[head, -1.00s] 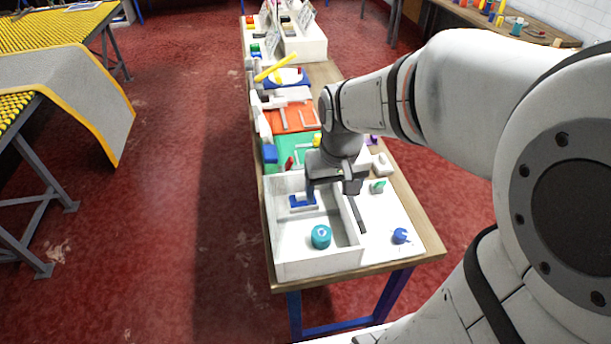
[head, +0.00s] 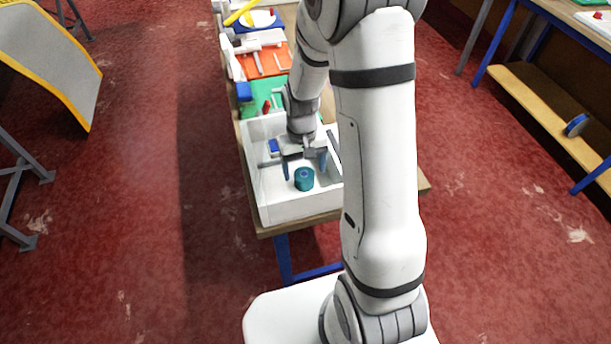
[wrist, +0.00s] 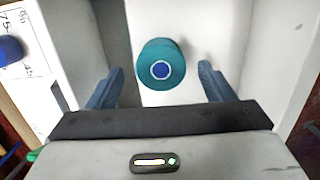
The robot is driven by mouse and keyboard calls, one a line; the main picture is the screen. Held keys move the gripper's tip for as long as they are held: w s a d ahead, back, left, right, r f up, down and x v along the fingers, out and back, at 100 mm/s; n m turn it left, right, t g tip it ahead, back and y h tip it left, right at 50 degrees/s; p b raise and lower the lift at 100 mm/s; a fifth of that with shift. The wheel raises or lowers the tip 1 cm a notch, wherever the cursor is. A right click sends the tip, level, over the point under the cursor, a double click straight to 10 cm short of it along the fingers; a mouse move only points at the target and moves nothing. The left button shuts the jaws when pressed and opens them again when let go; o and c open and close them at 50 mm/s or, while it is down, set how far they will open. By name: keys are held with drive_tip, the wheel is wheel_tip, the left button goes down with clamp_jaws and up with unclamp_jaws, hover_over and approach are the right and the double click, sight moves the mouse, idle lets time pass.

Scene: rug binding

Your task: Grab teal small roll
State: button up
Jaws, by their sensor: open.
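The teal small roll (head: 304,179) stands upright in the near part of the white open box at the end of the bench. My gripper (head: 305,170) is open and points down into the box. Its two blue fingers (wrist: 161,88) lie to the left and right of the roll, with a gap on each side. In the wrist view the roll sits slightly ahead of the fingertips. Nothing is held.
The white box (head: 285,212) has walls close around the gripper. A blue item (head: 273,146) lies farther back in the box. Green (head: 262,97) and orange (head: 265,62) boards lie beyond it. In the wrist view a blue thing (wrist: 10,50) lies outside the left wall.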

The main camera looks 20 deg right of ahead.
drive_tip(key=shift+s+a+f, duration=0.1)
drive_tip(key=shift+s+f, duration=0.05)
drive_tip(key=shift+f, duration=0.6)
drive_tip(key=shift+s+f, duration=0.1)
drive_tip(key=shift+f, duration=0.6)
drive_tip(key=c, duration=1.1)
